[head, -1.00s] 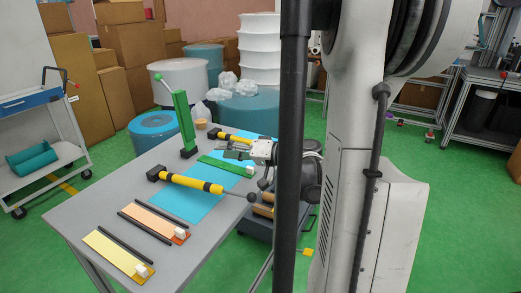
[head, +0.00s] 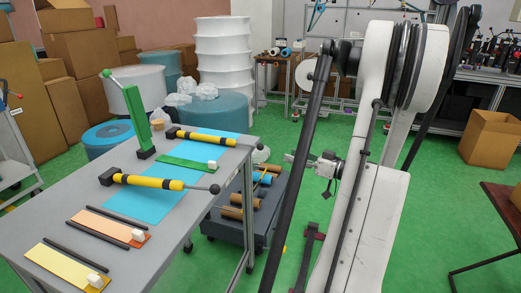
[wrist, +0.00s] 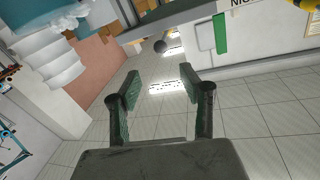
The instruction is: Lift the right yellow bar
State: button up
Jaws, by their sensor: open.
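Two yellow-and-black bars with dark ends lie on the grey table in the head view. One bar (head: 200,138) is farther back and to the right; the other bar (head: 150,182) is nearer and to the left. My gripper (head: 291,159) is right of the table, apart from both bars. In the wrist view my gripper (wrist: 160,88) is open with nothing between its green-padded fingers. A dark round knob (wrist: 160,46) shows beyond the fingertips; I cannot tell which bar it belongs to.
The table (head: 52,222) also bears a blue sheet (head: 133,205), a green upright lever (head: 137,120), flat coloured strips and black rods. A dark cart (head: 235,228) with brown rolls stands beside it.

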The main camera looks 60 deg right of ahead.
aim_at(260, 147)
jog(key=w, duration=0.4)
jog(key=w+b, duration=0.1)
jog(key=w, duration=0.3)
jog(key=w+b, duration=0.1)
jog(key=w, duration=0.4)
jog(key=shift+a, duration=0.4)
grip_shut()
